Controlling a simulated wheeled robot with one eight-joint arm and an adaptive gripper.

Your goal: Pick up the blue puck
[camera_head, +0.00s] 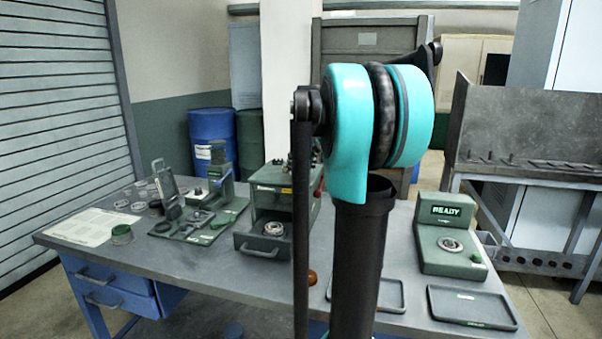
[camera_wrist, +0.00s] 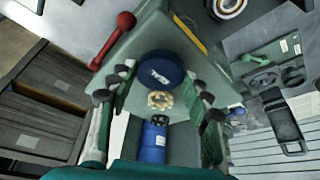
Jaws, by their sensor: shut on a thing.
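The blue puck (camera_wrist: 160,69) shows in the wrist view as a dark blue disc with pale lettering on its face. It sits between the two fingers of my gripper (camera_wrist: 160,82), which is shut on it. The fingers have dark joints and green inner pads, one on each side of the puck. In the head view my own arm stands in front of the bench, and I make out neither my gripper nor the puck there.
The workbench (camera_head: 190,268) carries a green machine with an open drawer (camera_head: 262,243), a READY station (camera_head: 447,250) and a flat tray (camera_head: 472,307). Blue barrel (camera_head: 213,140) stands behind.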

